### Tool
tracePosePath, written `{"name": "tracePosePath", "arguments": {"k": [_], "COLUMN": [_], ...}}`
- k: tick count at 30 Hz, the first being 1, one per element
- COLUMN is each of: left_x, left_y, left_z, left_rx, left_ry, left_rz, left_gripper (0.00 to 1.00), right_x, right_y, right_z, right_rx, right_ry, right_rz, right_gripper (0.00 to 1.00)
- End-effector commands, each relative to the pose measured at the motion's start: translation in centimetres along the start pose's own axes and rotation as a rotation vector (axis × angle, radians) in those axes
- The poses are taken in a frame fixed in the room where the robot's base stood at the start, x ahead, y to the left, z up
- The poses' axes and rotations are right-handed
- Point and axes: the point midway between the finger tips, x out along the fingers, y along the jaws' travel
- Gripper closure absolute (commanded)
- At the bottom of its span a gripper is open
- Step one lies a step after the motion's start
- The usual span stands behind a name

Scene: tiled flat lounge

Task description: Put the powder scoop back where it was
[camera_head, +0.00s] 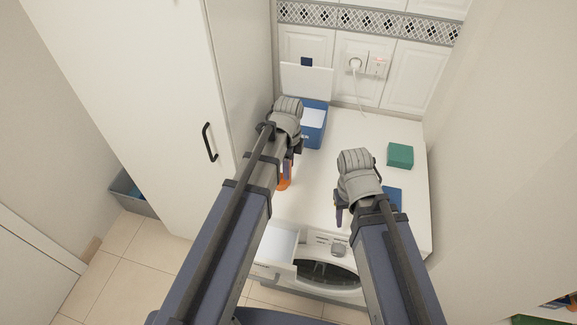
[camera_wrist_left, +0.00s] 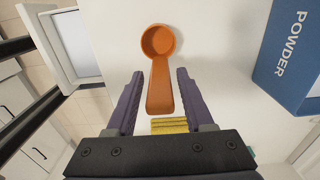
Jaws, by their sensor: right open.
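The orange powder scoop (camera_head: 285,183) lies on the white top, partly hidden by my left arm in the head view. In the left wrist view the scoop (camera_wrist_left: 159,45) shows whole, its round cup away from me and its handle between my fingers. My left gripper (camera_wrist_left: 157,78) is open, with a gap on both sides of the handle. The blue powder box (camera_head: 314,130) stands at the back left with its white lid up; it also shows in the left wrist view (camera_wrist_left: 288,60). My right gripper (camera_head: 345,212) is open and empty over the right part of the top.
A green block (camera_head: 400,155) and a flat blue item (camera_head: 392,198) are on the right. The washing machine's drawer (camera_head: 277,245) is pulled out at the front left. A tall cabinet (camera_head: 150,90) bounds the left side. A plug (camera_head: 355,65) sits in the back wall.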

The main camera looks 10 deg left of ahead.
Motion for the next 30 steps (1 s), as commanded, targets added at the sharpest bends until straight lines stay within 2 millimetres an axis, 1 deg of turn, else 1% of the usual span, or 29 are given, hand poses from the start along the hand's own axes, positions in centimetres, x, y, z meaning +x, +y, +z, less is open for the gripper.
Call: {"name": "tracePosePath", "arguments": {"k": [1,2,11,17,23,30], "left_x": [0.0,0.0,-0.1,-1.1,-3.3,-6.9], "left_y": [0.0,0.0,0.0,0.0,0.0,0.0], "left_z": [0.0,0.0,0.0,0.0,0.0,0.0], "left_rx": [0.0,0.0,0.0,0.0,0.0,0.0], "left_ry": [0.0,0.0,0.0,0.0,0.0,0.0], "left_rz": [0.0,0.0,0.0,0.0,0.0,0.0], "left_gripper": [0.41,0.38,0.38,0.38,0.38,0.38], "right_x": [0.0,0.0,-0.1,-1.1,-3.3,-6.9], "right_y": [0.0,0.0,0.0,0.1,0.3,0.7], "right_z": [0.0,0.0,0.0,0.1,0.2,0.4], "right_rx": [0.0,0.0,0.0,0.0,-0.001,-0.002], "right_ry": [0.0,0.0,0.0,0.0,0.0,0.0], "right_rz": [0.0,0.0,0.0,0.0,0.0,0.0], "right_gripper": [0.5,0.5,0.5,0.5,0.5,0.5]}}
